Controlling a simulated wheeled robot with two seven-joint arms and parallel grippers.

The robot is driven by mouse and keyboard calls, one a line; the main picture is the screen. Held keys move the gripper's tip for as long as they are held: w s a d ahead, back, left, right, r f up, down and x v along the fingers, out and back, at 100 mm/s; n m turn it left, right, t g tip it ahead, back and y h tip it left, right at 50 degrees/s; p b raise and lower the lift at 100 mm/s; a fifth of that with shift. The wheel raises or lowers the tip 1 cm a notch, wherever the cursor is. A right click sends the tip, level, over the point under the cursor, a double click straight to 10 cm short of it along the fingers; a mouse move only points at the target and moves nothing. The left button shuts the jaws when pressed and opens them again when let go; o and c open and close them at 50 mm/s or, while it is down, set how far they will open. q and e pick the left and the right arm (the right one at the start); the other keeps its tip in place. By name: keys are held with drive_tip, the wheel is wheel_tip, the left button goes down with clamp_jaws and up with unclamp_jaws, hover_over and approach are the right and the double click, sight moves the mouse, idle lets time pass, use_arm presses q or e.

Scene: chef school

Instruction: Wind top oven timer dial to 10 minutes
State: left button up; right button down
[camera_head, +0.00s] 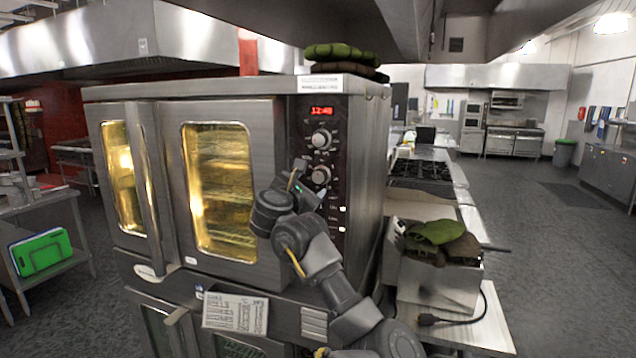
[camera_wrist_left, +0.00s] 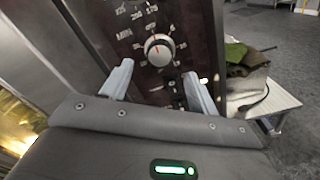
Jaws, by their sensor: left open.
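The top oven (camera_head: 265,115) has a dark control panel on its right side with a red clock display (camera_head: 321,111). An upper dial (camera_head: 321,139) and a lower dial (camera_head: 321,175) sit below the display. The lower one appears to be the timer dial, which shows in the left wrist view (camera_wrist_left: 159,49) as a round silver knob with a red mark and numbers around it. My left gripper (camera_head: 307,180) is open in front of the panel, close to the lower dial. In the wrist view its fingers straddle the area just below the dial, seemingly without touching it. My right gripper is out of view.
Small white switches (camera_head: 342,209) lie low on the panel. The oven doors (camera_head: 220,190) are shut and lit inside. Folded green and brown cloths (camera_head: 437,240) lie on a metal box at the right; more cloths (camera_head: 345,55) lie on the oven. Floor at the far right is clear.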

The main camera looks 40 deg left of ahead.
sight(318, 178)
use_arm(q)
drive_tip(key=p+x, duration=0.1)
drive_tip(key=x, duration=0.6)
drive_tip(key=c, duration=0.7)
drive_tip(key=shift+f, duration=0.1)
drive_tip(key=shift+c, duration=0.2)
